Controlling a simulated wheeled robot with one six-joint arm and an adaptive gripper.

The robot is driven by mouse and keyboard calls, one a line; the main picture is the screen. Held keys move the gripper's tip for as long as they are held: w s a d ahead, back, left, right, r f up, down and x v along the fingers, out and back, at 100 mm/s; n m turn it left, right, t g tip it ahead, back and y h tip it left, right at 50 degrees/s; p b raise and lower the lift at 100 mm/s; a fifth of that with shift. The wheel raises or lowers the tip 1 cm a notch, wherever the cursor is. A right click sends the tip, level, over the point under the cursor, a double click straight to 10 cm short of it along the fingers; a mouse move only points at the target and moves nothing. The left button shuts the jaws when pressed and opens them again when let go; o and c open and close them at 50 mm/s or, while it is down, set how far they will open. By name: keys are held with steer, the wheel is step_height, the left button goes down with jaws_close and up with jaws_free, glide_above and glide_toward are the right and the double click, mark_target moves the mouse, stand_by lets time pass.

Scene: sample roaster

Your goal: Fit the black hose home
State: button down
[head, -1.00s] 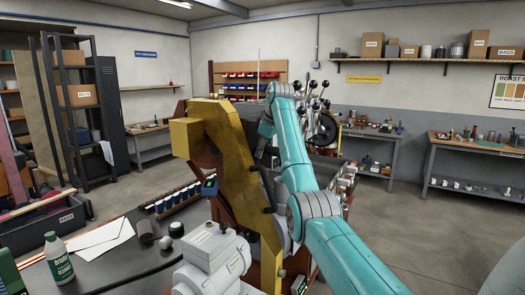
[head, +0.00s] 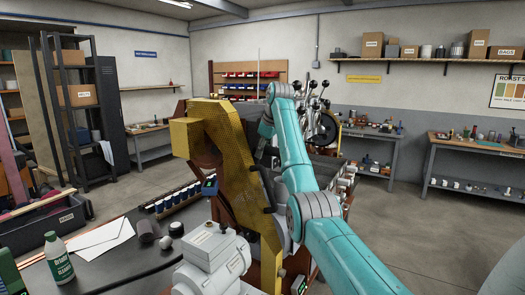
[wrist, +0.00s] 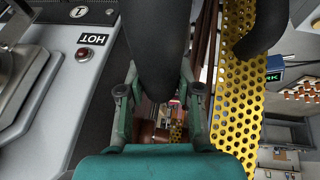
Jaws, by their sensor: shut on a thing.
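The black hose (wrist: 153,40) comes down from the top of the wrist view, thick and dark. My gripper (wrist: 160,92) is shut on it, one teal finger on each side. The hose's lower end shows between the fingers. A second curved black length (wrist: 264,25) shows at upper right; I cannot tell if it is part of the same hose. Any port for the hose is not clearly seen.
The yellow perforated guard also stands close to the right of my gripper in the wrist view (wrist: 235,95). A grey panel with a HOT label (wrist: 93,39) lies to the left. In the head view a grey motor housing (head: 213,258) stands in front of the guard. Open floor lies to the right.

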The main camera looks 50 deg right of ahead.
mark_target(266, 148)
steer(key=shift+f, duration=2)
steer(key=c, duration=0.7)
jaws_free()
steer(key=shift+f, duration=0.1)
steer(key=v, duration=0.7)
steer(key=shift+r, duration=0.3)
